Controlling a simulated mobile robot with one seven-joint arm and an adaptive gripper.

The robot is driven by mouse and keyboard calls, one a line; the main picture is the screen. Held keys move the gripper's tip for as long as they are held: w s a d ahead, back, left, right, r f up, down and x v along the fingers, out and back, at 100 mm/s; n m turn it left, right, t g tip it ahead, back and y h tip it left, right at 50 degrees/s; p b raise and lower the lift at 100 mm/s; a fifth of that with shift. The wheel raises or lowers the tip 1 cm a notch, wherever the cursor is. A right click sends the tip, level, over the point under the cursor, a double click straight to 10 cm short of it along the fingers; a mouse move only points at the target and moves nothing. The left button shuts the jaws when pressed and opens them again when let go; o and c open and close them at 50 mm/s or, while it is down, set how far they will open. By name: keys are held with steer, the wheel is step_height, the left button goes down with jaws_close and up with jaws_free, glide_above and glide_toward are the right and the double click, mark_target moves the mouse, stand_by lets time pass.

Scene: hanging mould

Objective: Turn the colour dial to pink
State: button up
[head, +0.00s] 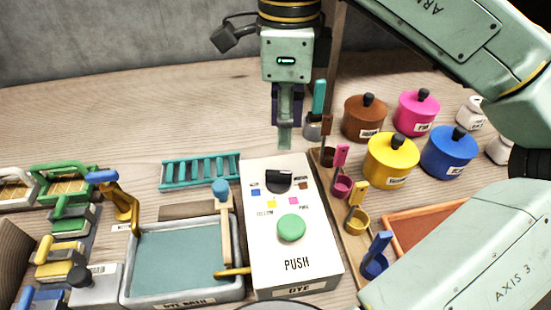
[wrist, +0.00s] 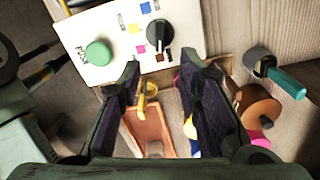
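The dye box (head: 262,245) is a white panel with a black colour dial (head: 279,181) near its far end. Around the dial are small blue, brown, yellow and pink (head: 292,201) squares. My gripper (head: 286,143) hangs beyond the far edge of the box, pointing down and apart from the dial. Its two dark fingers (wrist: 160,70) are spread, with nothing between them.
A green push button (head: 291,228) is on the same panel. A dye bath (head: 180,265) stands left of the box. Several coloured cups with handles line a wooden rack on the right. Brown, pink, yellow and blue pots (head: 449,152) stand behind them.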

mark_target(284, 172)
step_height(284, 172, down, 10)
steer(key=shift+f+p, duration=0.1)
steer(key=shift+p, duration=0.45)
steer(key=shift+c, duration=0.3)
jaws_close()
